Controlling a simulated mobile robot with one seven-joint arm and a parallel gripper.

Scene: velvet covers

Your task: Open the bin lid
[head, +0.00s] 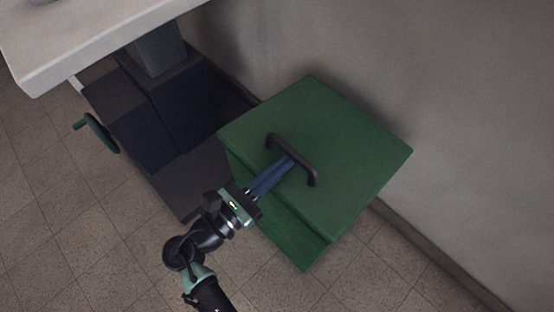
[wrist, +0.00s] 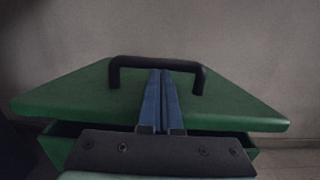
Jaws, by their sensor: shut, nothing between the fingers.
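The green bin (head: 290,235) stands on the floor against the wall, with its flat green lid (head: 350,150) on top. The black bar handle (head: 301,163) arches over the lid and also shows in the wrist view (wrist: 129,62). My gripper (head: 288,163) is shut, its blue fingers together and empty. In the wrist view the fingertips (wrist: 161,72) meet the middle of the handle and seem to reach under its bar. I cannot tell whether they touch it.
The grey wall (head: 460,110) is close behind the bin. Tiled floor (head: 90,240) is clear at the lower left.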

